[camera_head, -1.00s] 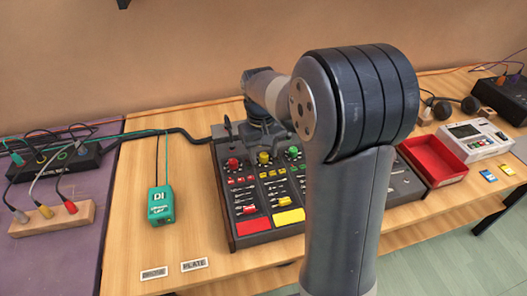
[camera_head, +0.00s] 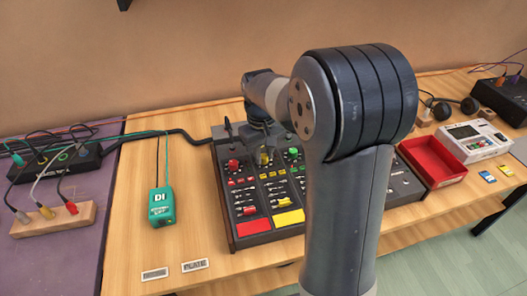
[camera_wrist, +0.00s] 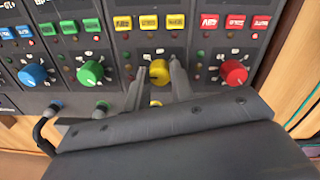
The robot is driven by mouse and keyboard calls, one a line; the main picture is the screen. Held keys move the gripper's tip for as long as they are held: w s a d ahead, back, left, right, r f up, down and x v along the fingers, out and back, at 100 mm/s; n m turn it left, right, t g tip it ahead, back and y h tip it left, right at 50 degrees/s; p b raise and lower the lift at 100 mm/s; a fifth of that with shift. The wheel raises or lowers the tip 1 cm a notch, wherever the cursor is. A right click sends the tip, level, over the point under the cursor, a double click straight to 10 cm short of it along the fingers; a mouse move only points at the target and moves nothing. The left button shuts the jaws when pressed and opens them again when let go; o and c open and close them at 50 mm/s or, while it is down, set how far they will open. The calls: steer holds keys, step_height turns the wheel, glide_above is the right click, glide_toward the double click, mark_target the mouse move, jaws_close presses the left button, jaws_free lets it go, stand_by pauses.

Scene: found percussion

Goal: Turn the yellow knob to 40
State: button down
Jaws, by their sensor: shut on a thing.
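The yellow knob (camera_wrist: 159,73) sits on the dark mixer panel between a green knob and a red knob in the wrist view. My gripper (camera_wrist: 159,78) has one finger on each side of it and is shut on it. In the head view my gripper (camera_head: 264,155) is over the yellow knob (camera_head: 264,158), which it mostly hides. The knob's pointer and the scale numbers are too small to read.
The red knob (camera_wrist: 234,73) and green knob (camera_wrist: 91,73) flank the fingers closely; a blue knob (camera_wrist: 33,75) is farther left. A red tray (camera_head: 433,160) stands right of the mixer (camera_head: 236,226). A green DI box (camera_head: 161,206) lies to its left.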

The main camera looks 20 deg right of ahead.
mark_target(264, 158)
steer(key=n+p, duration=0.2)
steer(key=n, duration=0.3)
steer(key=shift+r, duration=0.1)
steer(key=shift+n+p, duration=0.7)
steer(key=shift+n, duration=1.6)
steer(key=c, duration=1.2)
jaws_free()
steer(key=shift+c, duration=0.2)
step_height(264, 158, up, 11)
steer(key=shift+s+p, duration=0.2)
steer(key=shift+p, duration=0.2)
steer(key=shift+f, duration=0.2)
